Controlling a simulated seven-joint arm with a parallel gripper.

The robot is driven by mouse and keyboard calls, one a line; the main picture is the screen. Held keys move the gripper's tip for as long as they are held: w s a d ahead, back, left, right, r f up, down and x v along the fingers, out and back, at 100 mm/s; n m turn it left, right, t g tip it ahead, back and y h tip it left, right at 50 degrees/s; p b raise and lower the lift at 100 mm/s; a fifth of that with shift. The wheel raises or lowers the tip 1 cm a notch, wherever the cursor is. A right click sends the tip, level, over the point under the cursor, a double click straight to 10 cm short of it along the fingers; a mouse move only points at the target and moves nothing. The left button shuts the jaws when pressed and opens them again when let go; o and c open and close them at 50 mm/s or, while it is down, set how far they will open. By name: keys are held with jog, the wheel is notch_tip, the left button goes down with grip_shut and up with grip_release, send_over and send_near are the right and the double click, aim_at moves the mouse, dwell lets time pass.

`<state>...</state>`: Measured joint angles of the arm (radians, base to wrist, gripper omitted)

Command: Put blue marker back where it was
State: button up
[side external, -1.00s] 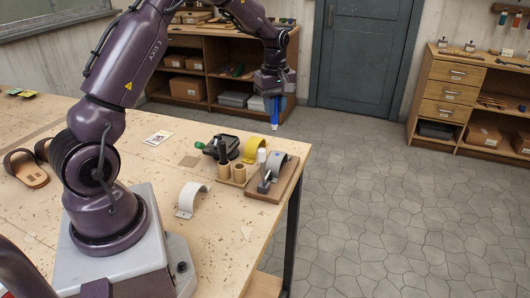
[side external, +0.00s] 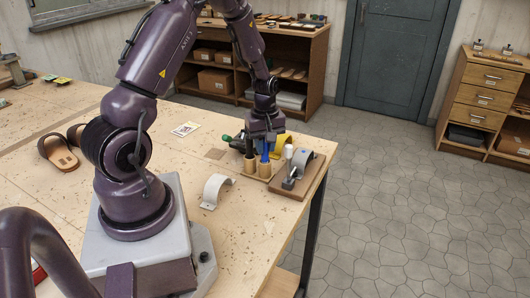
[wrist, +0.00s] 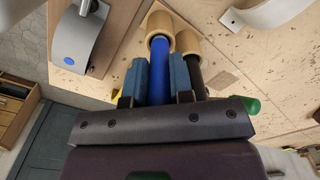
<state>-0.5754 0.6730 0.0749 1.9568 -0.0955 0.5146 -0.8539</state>
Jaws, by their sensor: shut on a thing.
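My gripper (side external: 265,140) is shut on the blue marker (side external: 266,153), low over the bench's far right corner. In the wrist view the blue marker (wrist: 160,68) lies between the two blue-grey fingers of my gripper (wrist: 161,75). Its lower end is at the mouth of a wooden cup (wrist: 158,22), apparently inside the rim; the depth is hidden. The marker looks near upright over this cup (side external: 265,171) in the side view. A second wooden cup (wrist: 188,40) right beside it holds a dark marker (wrist: 195,68).
A yellow curved piece (side external: 282,140) and a green-handled tool (side external: 229,138) are near. A white bracket (side external: 214,189) lies in front.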

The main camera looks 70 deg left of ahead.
jog(key=shift+f, duration=1.05)
jog(key=shift+f, duration=0.2)
jog(key=o, duration=0.7)
jog(key=shift+r, duration=0.15)
